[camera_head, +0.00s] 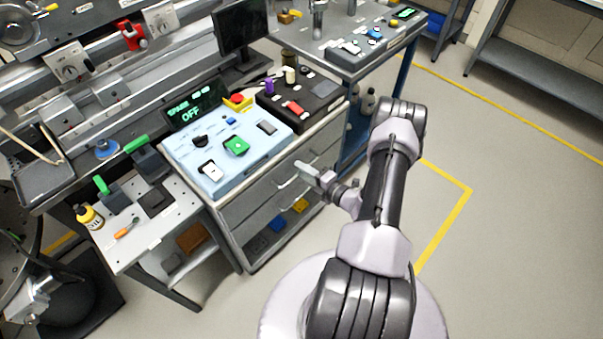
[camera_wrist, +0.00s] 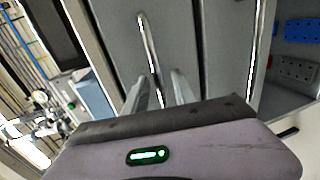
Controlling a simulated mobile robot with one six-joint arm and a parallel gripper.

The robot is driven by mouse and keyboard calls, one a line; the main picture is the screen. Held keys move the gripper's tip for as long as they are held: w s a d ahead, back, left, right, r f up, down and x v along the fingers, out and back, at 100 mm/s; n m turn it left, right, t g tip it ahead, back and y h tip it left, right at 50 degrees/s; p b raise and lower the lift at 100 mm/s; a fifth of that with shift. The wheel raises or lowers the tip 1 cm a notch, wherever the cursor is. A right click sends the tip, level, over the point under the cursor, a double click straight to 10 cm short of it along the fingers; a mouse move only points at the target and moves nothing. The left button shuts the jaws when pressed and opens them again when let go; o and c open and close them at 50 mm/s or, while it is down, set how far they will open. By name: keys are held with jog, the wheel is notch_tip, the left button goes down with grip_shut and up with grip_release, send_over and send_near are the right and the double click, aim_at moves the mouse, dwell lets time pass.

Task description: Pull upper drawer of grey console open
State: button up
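The grey console (camera_head: 240,235) stands in the middle of the head view, with drawer fronts facing my arm. Its upper drawer (camera_head: 279,179) looks flush with the cabinet. In the wrist view the upper drawer front (camera_wrist: 113,22) carries a long bar handle (camera_wrist: 147,42). My gripper (camera_head: 303,170) is at this front. In the wrist view my gripper (camera_wrist: 159,82) has its two fingers apart, one on each side of the handle's near end. I see gaps between fingers and bar; whether either touches is unclear. The head view does not show the fingertips clearly.
A light blue control box (camera_head: 190,165) and a dark panel (camera_head: 322,92) sit on the console top. A side table (camera_head: 140,245) stands left. Floor to the right is clear, with yellow tape (camera_head: 447,225).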

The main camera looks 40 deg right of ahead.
jog(key=shift+w, duration=0.4)
grip_shut()
dwell(1.2)
